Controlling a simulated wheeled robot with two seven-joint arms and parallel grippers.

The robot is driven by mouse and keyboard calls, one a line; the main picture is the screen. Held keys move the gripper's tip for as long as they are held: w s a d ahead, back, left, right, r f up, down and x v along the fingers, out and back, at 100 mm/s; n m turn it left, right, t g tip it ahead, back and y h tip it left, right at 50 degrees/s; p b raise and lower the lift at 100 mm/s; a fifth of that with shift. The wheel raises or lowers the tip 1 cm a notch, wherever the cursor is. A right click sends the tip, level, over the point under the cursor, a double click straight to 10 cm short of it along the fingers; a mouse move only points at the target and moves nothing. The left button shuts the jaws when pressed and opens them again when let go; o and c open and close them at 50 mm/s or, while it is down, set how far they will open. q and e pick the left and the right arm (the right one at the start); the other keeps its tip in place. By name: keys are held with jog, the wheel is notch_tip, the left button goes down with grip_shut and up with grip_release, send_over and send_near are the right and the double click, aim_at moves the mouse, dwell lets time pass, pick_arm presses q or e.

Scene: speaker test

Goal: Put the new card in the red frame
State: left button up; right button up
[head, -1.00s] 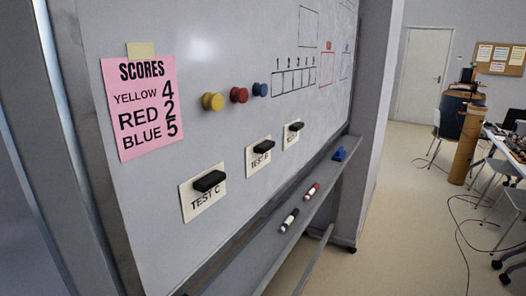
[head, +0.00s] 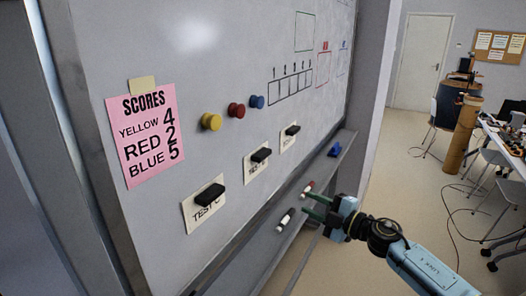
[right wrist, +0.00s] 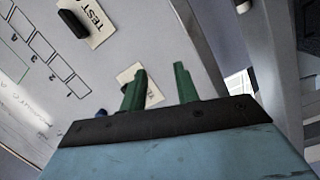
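A small red outlined frame (head: 323,66) is drawn on the whiteboard, towards its far end. Three white cards hang on the board under black magnets: the TEST C card (head: 196,214), a middle card (head: 250,172) and a far card (head: 286,143). I cannot tell which one is the new card. My right gripper (head: 305,207) is open and empty, by the marker tray, apart from the cards. In the right wrist view its green fingers (right wrist: 160,70) stand apart; a card with a black magnet (right wrist: 153,95) shows behind them. My left gripper is not in view.
A pink scores sheet (head: 146,137) hangs at the left. Yellow (head: 211,121), red (head: 236,110) and blue (head: 257,101) round magnets sit on the board. The tray (head: 262,240) below holds markers and a blue object (head: 335,149). Chairs and a table stand at the right.

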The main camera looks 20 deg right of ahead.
aim_at(267, 155)
jog(key=s+a+r+n+g+y+p, duration=0.1)
jog(key=a+r+n+y, duration=0.15)
jog(key=r, duration=0.45)
jog(key=a+r+n+g+y, duration=0.1)
jog(key=r+n, duration=0.3)
jog(key=r, duration=0.2)
jog(key=p+x, duration=0.1)
jog(key=x, duration=0.7)
jog(key=shift+s+a+r, duration=0.1)
jog(key=shift+r, duration=0.1)
jog(key=shift+x, duration=0.9)
jog(key=shift+f, duration=0.15)
grip_shut()
jog(key=shift+p, duration=0.65)
